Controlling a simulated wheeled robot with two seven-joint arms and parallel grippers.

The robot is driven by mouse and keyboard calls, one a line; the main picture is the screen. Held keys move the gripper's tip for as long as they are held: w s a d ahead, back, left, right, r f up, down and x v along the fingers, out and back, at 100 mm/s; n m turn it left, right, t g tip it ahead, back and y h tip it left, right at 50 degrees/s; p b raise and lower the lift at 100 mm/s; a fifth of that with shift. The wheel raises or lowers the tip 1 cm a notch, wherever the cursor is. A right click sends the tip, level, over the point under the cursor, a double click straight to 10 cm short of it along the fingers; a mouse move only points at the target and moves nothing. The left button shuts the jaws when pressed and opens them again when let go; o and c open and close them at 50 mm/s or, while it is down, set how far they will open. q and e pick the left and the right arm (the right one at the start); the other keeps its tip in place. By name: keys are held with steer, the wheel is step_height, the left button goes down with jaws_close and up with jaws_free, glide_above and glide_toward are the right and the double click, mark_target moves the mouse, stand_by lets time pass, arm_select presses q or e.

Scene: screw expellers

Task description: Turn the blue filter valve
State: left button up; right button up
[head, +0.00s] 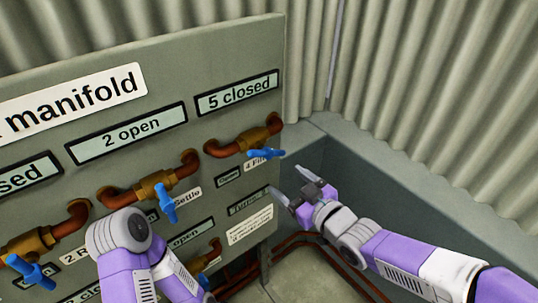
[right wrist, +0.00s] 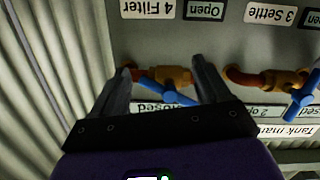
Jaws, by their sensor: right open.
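The filter valve has a blue lever handle (head: 266,154) on a brass body (head: 252,138) with copper pipe ends, at the right end of the panel's upper row. Its handle lies roughly sideways in the head view. A partly hidden label (head: 255,163) starting "4 Fil" sits below it. My right gripper (head: 291,183) is open and empty, just below and right of the handle. In the right wrist view, the picture is upside down and the blue handle (right wrist: 166,93) shows between the spread fingers (right wrist: 163,74); contact cannot be told. My left gripper is out of view.
Other blue-handled valves are close by, including the settle valve (head: 167,203) and one at far left (head: 31,271). The panel (head: 215,80) carries signs such as "5 closed" (head: 238,92). A corrugated wall (head: 430,90) and ledge (head: 400,165) bound the right side.

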mark_target(270, 155)
step_height(270, 155, up, 6)
steer(key=s+f+n+t+y, duration=0.1)
steer(key=s+n, duration=0.1)
steer(key=shift+r+x, duration=0.2)
steer(key=shift+x, duration=1.7)
steer(key=shift+r+x, duration=0.15)
steer(key=shift+x, duration=1.75)
steer(key=shift+a, duration=0.1)
steer(key=shift+c, duration=0.2)
